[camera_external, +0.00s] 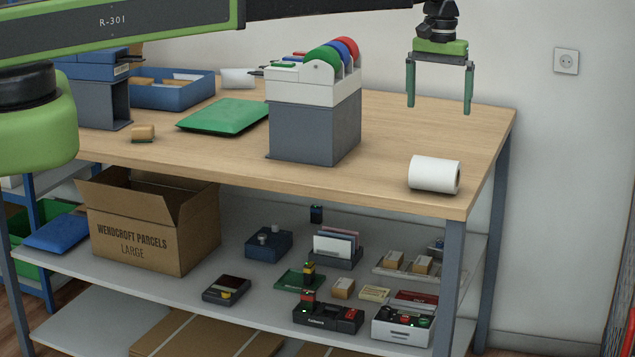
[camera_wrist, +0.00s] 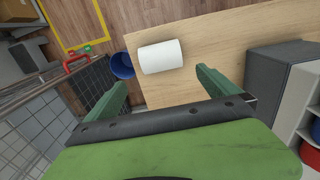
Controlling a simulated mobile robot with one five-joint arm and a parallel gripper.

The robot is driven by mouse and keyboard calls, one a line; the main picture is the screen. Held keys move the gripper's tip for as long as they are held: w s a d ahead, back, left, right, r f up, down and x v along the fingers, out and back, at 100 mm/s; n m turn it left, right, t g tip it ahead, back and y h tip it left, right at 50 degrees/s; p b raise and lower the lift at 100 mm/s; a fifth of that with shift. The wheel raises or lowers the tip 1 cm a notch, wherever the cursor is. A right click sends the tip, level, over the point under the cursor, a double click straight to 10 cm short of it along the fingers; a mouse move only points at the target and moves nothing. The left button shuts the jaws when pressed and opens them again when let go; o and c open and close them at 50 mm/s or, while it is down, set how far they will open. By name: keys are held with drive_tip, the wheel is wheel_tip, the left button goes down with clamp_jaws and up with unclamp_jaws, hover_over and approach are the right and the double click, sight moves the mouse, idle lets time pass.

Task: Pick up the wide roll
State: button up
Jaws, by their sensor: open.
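A wide white roll (camera_external: 434,174) lies on its side near the front right corner of the wooden table. In the wrist view the white roll (camera_wrist: 160,56) lies beyond the fingertips, near the table edge. My gripper (camera_external: 439,107) hangs above the table's right part with its two green fingers pointing down, apart and empty. It is well above the table, and in the picture it is higher than the roll. In the wrist view my gripper (camera_wrist: 160,83) shows its fingers spread, with the roll a little further out between their lines.
A grey stand with coloured tape discs (camera_external: 312,120) stands left of the roll. A green parcel (camera_external: 222,115), a blue tray (camera_external: 172,98) and a second white roll (camera_external: 238,78) are further left. The tabletop (camera_external: 385,140) around the roll is clear. A blue bin (camera_wrist: 122,66) stands off the table.

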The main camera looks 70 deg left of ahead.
sight(445, 158)
wheel_tip(445, 158, down, 18)
drive_tip(key=b, duration=1.8)
drive_tip(key=shift+a+r, duration=0.15)
drive_tip(key=shift+r, duration=0.3)
drive_tip(key=c, duration=1.4)
drive_tip(key=shift+r+p, duration=0.35)
drive_tip(key=shift+p, duration=0.2)
wheel_tip(445, 158, up, 4)
drive_tip(key=p, duration=0.4)
drive_tip(key=shift+r, duration=0.2)
drive_tip(key=s+d+r+p, duration=0.4)
drive_tip(key=d+r+p, duration=0.2)
drive_tip(key=d, duration=0.4)
drive_tip(key=shift+s+d, duration=0.35)
drive_tip(key=shift+s, duration=0.05)
